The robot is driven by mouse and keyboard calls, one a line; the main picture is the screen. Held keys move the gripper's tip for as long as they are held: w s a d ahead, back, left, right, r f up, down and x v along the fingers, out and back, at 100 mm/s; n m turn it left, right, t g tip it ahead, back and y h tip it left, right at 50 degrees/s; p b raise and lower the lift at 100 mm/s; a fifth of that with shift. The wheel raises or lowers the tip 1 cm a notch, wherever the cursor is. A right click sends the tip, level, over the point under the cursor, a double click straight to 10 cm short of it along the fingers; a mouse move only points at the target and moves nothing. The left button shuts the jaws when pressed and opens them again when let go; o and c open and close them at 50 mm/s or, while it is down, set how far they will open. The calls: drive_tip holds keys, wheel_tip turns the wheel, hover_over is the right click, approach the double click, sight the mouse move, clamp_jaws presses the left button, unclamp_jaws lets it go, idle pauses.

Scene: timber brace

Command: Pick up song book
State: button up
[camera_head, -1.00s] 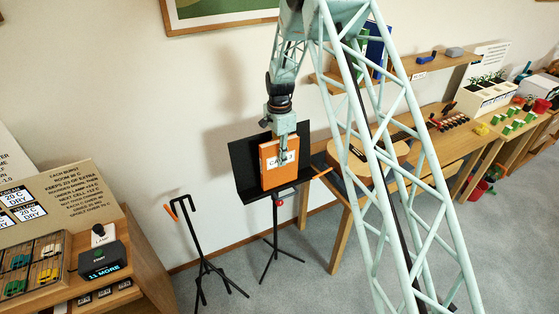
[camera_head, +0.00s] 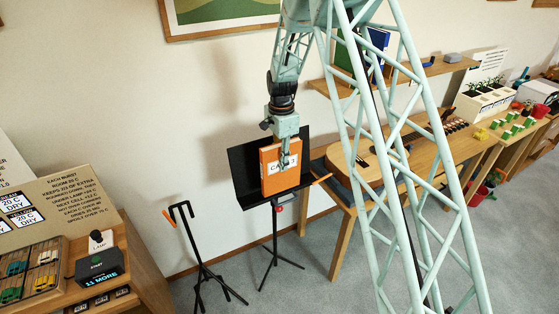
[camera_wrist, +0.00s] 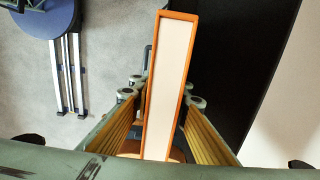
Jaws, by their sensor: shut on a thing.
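The orange song book (camera_head: 270,178), with a white label partly hidden by my gripper, is upright at the black music stand (camera_head: 241,171). My gripper (camera_head: 285,162) points down over the book's upper part and is shut on it. In the wrist view the book (camera_wrist: 170,85) shows its pale page edge and orange covers between my two yellow-padded fingers (camera_wrist: 160,130). The dark stand panel (camera_wrist: 235,60) is close on the book's right there. I cannot tell whether the book still touches the stand's ledge.
A black forked stand (camera_head: 196,245) is left of the music stand. A wooden bench (camera_head: 425,165) with a guitar (camera_head: 355,160) is close on the right. A wooden console (camera_head: 150,265) is at lower left. Grey floor is open in front.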

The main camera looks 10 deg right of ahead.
drive_tip(key=s+r+b, duration=0.1)
drive_tip(key=s, duration=1.1)
drive_tip(key=shift+s+r, duration=0.1)
drive_tip(key=shift+w, duration=0.2)
idle(0.3)
drive_tip(key=w+r+n+b, duration=0.7)
drive_tip(key=n+b, duration=0.2)
drive_tip(key=n, duration=0.2)
drive_tip(key=shift+r+n, duration=0.3)
drive_tip(key=shift+r, duration=0.05)
